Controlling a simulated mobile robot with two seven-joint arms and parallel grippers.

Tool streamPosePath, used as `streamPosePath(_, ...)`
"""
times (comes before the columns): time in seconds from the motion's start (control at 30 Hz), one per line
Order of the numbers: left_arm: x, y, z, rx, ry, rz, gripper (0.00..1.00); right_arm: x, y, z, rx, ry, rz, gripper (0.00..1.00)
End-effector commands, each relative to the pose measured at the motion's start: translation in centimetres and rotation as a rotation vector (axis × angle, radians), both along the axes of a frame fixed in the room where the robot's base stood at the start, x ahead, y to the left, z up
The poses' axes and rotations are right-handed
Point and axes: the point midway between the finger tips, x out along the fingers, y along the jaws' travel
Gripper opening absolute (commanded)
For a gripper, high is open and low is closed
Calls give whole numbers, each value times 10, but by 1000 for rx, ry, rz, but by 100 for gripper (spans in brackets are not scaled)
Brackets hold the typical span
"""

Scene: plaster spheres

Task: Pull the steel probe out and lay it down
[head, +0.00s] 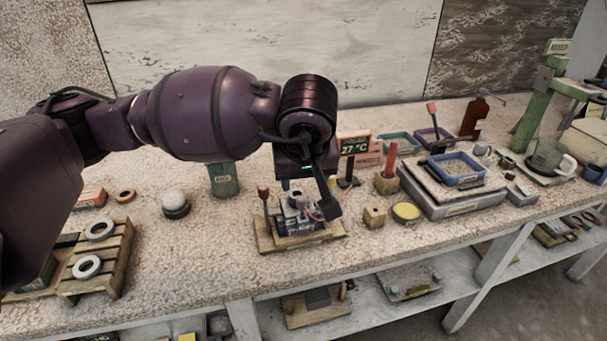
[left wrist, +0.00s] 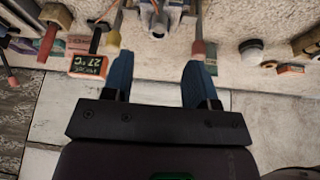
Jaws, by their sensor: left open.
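My left gripper (head: 304,191) is open and points down over a small blue-grey device (head: 293,222) on a wooden base (head: 270,243). In the left wrist view its two blue fingers (left wrist: 159,60) are spread, with nothing held between them. The device shows beyond the fingertips in that view (left wrist: 158,18). A thin upright rod with a red knob (head: 263,193) stands at the device's left side; it shows close to one fingertip in the wrist view (left wrist: 199,48). The gripper hides part of the device. I cannot make out for certain which part is the steel probe.
A white ball (head: 174,200) sits on a dark stand at left. Bare bench lies between ball and device.

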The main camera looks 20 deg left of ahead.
Motion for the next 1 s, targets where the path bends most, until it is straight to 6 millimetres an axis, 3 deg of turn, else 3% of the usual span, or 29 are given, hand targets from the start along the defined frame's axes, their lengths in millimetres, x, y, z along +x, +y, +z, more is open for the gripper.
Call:
streamPosePath(0.17, 3, 1, -10, 3, 8, -17, 53, 0, -3, -2, -8, 3, 6, 52)
streamPosePath(0.7, 30, 13, -83, 0, 10, -16, 53, -2, -3, -14, -14, 21, 13, 52)
streamPosePath(1.0, 37, 16, -100, -1, 7, -16, 53, 1, 0, -11, -5, 12, 10, 52)
